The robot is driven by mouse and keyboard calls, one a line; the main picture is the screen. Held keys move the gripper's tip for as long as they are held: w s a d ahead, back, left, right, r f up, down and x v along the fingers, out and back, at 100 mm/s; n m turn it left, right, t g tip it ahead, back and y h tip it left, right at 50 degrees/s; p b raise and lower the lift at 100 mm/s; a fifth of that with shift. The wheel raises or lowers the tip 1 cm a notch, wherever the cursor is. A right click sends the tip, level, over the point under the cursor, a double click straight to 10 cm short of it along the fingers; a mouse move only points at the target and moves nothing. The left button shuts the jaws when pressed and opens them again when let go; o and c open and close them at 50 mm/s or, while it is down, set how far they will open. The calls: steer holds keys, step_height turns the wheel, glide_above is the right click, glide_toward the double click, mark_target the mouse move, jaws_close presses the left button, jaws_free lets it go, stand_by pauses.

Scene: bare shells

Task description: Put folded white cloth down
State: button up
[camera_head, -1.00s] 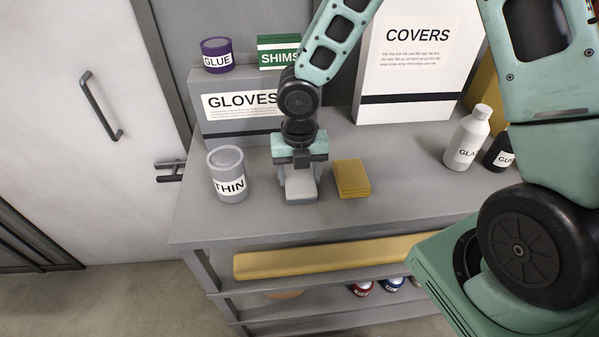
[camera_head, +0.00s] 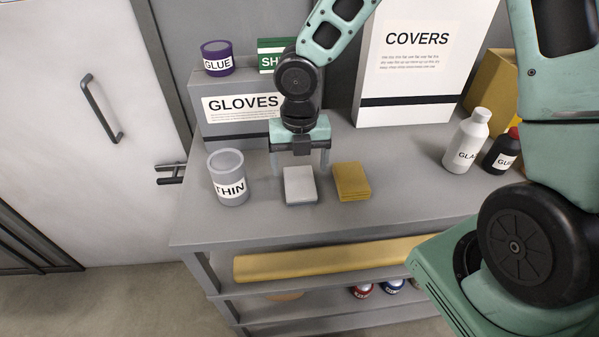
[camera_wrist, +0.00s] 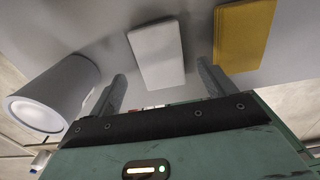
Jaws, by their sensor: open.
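The folded white cloth (camera_head: 300,184) lies flat on the grey top of the shelf unit, between the THIN can and a folded yellow cloth. It also shows in the wrist view (camera_wrist: 158,54), beyond and between my fingertips. My gripper (camera_head: 300,164) is open and empty, just behind and above the white cloth, apart from it. In the wrist view its two fingers (camera_wrist: 161,82) stand wide apart.
The THIN can (camera_head: 229,180) stands close on the left and the yellow cloth (camera_head: 352,181) close on the right. Behind are the GLOVES box (camera_head: 225,125) and the COVERS box (camera_head: 415,75). Bottles (camera_head: 467,140) stand at the right. The front strip of the grey top (camera_head: 280,222) is clear.

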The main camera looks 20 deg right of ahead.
mark_target(300, 180)
step_height(300, 180, up, 6)
steer(key=r, duration=0.1)
steer(key=s+a+r+m, duration=0.2)
steer(key=s+a+m, duration=0.1)
steer(key=s+m, duration=0.7)
steer(key=s+a+r+m, duration=0.3)
steer(key=s+m, duration=0.7)
steer(key=m, duration=0.4)
steer(key=shift+a+r+m+y, duration=0.2)
steer(key=shift+r+m+y, duration=0.15)
steer(key=shift+m+y, duration=0.05)
steer(key=shift+f, duration=0.15)
step_height(300, 180, down, 13)
steer(key=b, duration=1.3)
